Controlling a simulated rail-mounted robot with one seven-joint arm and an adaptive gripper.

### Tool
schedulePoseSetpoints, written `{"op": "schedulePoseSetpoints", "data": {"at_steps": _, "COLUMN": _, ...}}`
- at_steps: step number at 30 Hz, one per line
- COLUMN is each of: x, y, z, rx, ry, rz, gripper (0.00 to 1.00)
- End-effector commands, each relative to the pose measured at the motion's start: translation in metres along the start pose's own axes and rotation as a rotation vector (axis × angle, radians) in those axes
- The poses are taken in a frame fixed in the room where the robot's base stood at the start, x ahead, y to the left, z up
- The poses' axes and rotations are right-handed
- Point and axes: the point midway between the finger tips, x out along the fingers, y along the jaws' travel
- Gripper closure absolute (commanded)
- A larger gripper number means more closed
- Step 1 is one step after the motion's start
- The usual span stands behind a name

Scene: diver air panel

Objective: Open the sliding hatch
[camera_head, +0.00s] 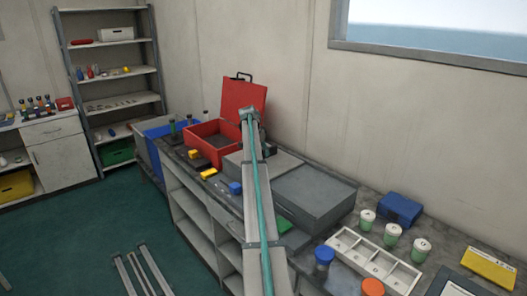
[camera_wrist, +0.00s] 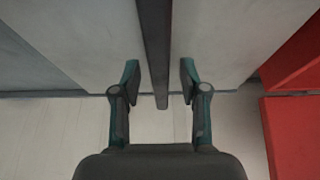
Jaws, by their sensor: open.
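In the wrist view my gripper (camera_wrist: 159,78) is open, with one finger on each side of a dark straight bar (camera_wrist: 154,50). The bar runs along a pale flat panel (camera_wrist: 85,40) and looks like a handle or rib on it; I cannot tell if the fingers touch it. In the head view a grey flat-topped housing (camera_head: 315,195) stands on the bench, with a lighter flat panel (camera_head: 284,165) at its left that may be the sliding hatch. My arm crosses in front and hides the gripper and part of that panel there.
An open red toolbox (camera_head: 202,134) stands left of the panel; its red side also shows in the wrist view (camera_wrist: 290,135). Yellow and blue small items lie along the bench's front edge. A white divided tray (camera_head: 350,250), several jars and a blue box (camera_head: 400,209) are at right.

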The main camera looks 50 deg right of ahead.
Motion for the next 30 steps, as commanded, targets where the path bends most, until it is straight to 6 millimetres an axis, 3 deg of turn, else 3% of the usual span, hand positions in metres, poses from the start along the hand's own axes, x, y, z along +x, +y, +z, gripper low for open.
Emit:
{"op": "schedulePoseSetpoints", "data": {"at_steps": 6, "x": 0.013, "y": 0.000, "z": 0.000, "rx": 0.000, "ry": -0.001, "rz": 0.001, "gripper": 0.56}}
{"op": "schedulePoseSetpoints", "data": {"at_steps": 14, "x": 0.014, "y": 0.000, "z": 0.000, "rx": 0.000, "ry": 0.000, "rz": 0.000, "gripper": 0.56}}
{"op": "schedulePoseSetpoints", "data": {"at_steps": 22, "x": 0.014, "y": 0.000, "z": 0.000, "rx": -0.001, "ry": 0.000, "rz": 0.000, "gripper": 1.00}}
{"op": "schedulePoseSetpoints", "data": {"at_steps": 30, "x": 0.014, "y": 0.000, "z": 0.000, "rx": -0.001, "ry": 0.000, "rz": 0.000, "gripper": 1.00}}
